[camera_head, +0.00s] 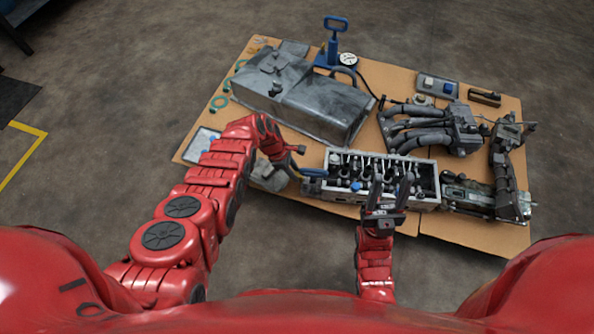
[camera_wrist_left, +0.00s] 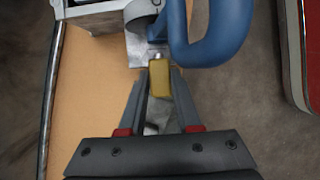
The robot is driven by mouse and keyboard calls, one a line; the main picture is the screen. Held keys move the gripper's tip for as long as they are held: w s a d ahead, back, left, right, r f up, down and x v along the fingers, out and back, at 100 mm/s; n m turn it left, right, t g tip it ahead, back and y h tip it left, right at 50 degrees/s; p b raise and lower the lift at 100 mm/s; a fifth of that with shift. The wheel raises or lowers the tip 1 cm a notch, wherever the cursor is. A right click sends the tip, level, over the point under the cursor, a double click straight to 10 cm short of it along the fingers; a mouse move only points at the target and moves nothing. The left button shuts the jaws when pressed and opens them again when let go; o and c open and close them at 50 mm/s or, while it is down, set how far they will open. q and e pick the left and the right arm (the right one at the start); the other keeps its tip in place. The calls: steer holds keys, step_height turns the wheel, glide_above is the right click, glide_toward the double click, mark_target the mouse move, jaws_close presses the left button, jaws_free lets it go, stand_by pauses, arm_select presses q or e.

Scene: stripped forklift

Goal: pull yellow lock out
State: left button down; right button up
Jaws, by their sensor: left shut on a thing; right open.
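The yellow lock (camera_wrist_left: 159,80) is a small yellow block between the two fingertips of my left gripper (camera_wrist_left: 160,85) in the left wrist view. The gripper is shut on it. A short metallic piece shows at the lock's far end, beside a blue curved handle (camera_wrist_left: 225,30); whether the lock is still seated cannot be told. In the head view my left gripper (camera_head: 293,163) is at the left end of the engine block (camera_head: 428,170), and the lock cannot be made out. My right gripper (camera_head: 391,190) is open and empty, fingers up, in front of the engine block.
The parts lie on brown cardboard (camera_head: 230,125) on the floor. A large grey metal cover (camera_head: 318,100) lies behind my left arm. A blue hand pump (camera_head: 333,45) stands at the back. Dark pipes (camera_head: 425,130) and a metal assembly (camera_head: 505,175) lie to the right.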

arm_select(q)
steer(key=shift+w+a, duration=0.15)
steer(key=shift+a, duration=0.15)
steer(key=c, duration=0.6)
jaws_free()
steer(key=s+p+v, duration=0.1)
steer(key=p+v, duration=1)
steer(key=v, duration=0.6)
steer(key=shift+w+r+p, duration=0.25)
steer(key=shift+w+p, duration=0.1)
steer(key=shift+p, duration=0.05)
